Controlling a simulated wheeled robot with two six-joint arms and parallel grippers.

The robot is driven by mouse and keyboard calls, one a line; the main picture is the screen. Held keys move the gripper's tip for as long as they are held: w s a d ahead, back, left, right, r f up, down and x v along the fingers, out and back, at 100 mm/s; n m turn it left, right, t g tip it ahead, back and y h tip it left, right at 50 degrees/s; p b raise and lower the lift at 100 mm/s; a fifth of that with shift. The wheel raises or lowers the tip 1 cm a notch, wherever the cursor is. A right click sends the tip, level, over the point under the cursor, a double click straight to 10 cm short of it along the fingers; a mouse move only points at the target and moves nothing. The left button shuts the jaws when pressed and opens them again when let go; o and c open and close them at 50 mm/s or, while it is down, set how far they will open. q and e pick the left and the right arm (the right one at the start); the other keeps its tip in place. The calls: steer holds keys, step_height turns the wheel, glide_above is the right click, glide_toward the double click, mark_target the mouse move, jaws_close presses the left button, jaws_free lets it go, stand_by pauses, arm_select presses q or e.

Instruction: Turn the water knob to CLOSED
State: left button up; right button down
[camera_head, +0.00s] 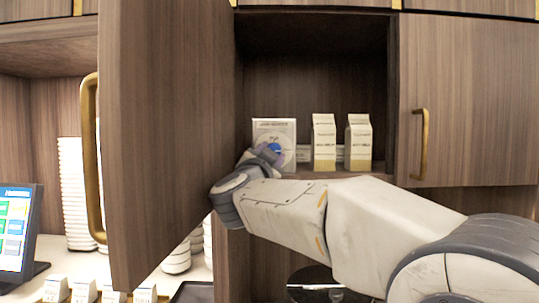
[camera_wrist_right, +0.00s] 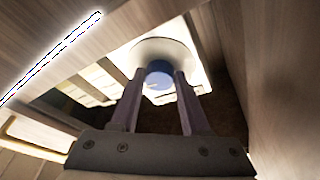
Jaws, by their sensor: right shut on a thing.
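The water knob (camera_head: 275,147) is blue and sits on a white panel (camera_head: 288,127) at the back of the open cupboard. My right gripper (camera_head: 268,154) reaches into the cupboard and is at the knob. In the right wrist view the blue knob (camera_wrist_right: 158,76) sits between the two fingers of the right gripper (camera_wrist_right: 161,84), which are shut on it. A round pale dial (camera_wrist_right: 162,52) lies behind the knob. The panel's lettering is too small to read, so the knob's setting cannot be told. My left gripper is not in view.
Two cartons (camera_head: 324,142) (camera_head: 358,142) stand right of the panel. The open cupboard door (camera_head: 165,120) is close on the left of my right arm. A closed door (camera_head: 470,90) is on the right. Stacked white dishes (camera_head: 76,195) and a screen (camera_head: 17,230) are at the left.

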steer(key=shift+f, duration=0.1)
steer(key=shift+c, duration=1.9)
jaws_free()
steer(key=r, duration=0.4)
steer(key=shift+s+d+r+b, duration=0.15)
steer(key=shift+d+r+b, duration=0.15)
steer(key=shift+b, duration=0.05)
steer(key=s+d+r+b, duration=0.1)
steer(key=s+d+r, duration=0.4)
steer(key=d, duration=0.4)
steer(key=shift+s+d+r, duration=0.25)
steer(key=shift+s+r, duration=0.1)
steer(key=shift+r, duration=0.4)
